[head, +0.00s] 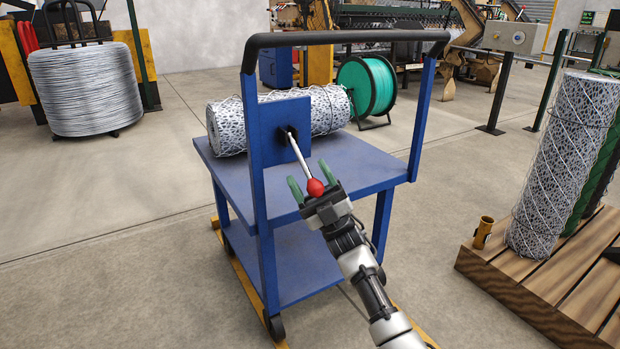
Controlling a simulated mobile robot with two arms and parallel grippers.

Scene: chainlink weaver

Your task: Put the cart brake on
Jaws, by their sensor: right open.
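The blue cart (345,176) stands in the middle of the head view, with a black push handle across its top. A blue plate (266,118) on the handle side carries the brake lever (299,155), a pale rod that slants down to the right and ends in a red knob (315,187). My right gripper (311,183) is open, with its green fingers on either side of the knob. I cannot tell whether they touch it. My left gripper is not in view.
A wrapped mesh roll (325,108) lies on the cart's top deck. At the right, upright rolls (565,165) stand on a wooden pallet (550,290). A wire coil (85,90) and green reel (368,88) stand behind. The floor left of the cart is clear.

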